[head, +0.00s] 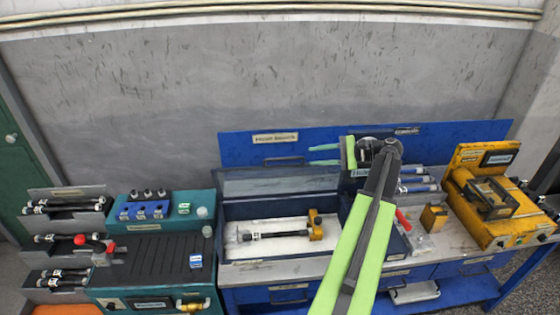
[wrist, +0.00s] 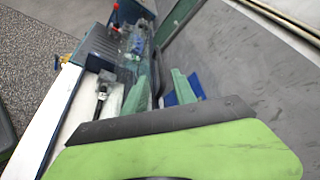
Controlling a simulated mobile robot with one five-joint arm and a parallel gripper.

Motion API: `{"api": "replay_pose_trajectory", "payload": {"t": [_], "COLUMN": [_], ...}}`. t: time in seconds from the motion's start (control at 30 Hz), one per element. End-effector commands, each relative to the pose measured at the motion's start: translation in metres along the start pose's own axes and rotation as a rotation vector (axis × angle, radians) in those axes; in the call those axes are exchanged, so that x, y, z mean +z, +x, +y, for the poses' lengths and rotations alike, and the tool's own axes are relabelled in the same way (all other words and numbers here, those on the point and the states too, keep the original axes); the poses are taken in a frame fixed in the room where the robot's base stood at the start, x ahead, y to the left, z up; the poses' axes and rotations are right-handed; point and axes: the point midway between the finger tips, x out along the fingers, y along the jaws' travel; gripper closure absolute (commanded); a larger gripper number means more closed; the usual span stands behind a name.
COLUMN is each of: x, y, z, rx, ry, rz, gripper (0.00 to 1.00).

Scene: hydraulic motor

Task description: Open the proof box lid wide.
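The proof box appears to be the blue box (head: 222,235) at the middle of the bench, with a white floor and a hose with a yellow fitting (head: 316,224) lying inside. Its framed, see-through lid (head: 275,184) stands raised at the back edge, leaving the inside exposed. My gripper (head: 322,155) is just above the lid's top right corner in the head view, its two green fingers apart and pointing left. In the wrist view the fingers (wrist: 162,88) also show apart with nothing clearly between them. Whether they touch the lid cannot be told.
A blue back panel (head: 450,133) stands behind. A blue tray of small parts (head: 395,245) sits right of the box, and a yellow machine (head: 490,215) is further right. A teal unit (head: 140,260) and hose racks (head: 65,205) stand left. The space above the box is free.

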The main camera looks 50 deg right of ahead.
Motion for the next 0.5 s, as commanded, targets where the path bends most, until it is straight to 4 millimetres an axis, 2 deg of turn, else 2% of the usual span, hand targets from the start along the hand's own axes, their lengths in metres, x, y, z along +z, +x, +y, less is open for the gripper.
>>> {"api": "replay_pose_trajectory", "payload": {"t": [0.03, 0.3, 0.5], "x": [-0.001, -0.002, -0.002], "y": [0.015, 0.082, 0.118], "z": [0.004, 0.004, 0.002], "rx": [0.001, 0.001, 0.000], "ry": [-0.001, -0.001, -0.001], "rz": [-0.001, 0.000, 0.002], "gripper": [0.67, 0.67, 0.67]}}
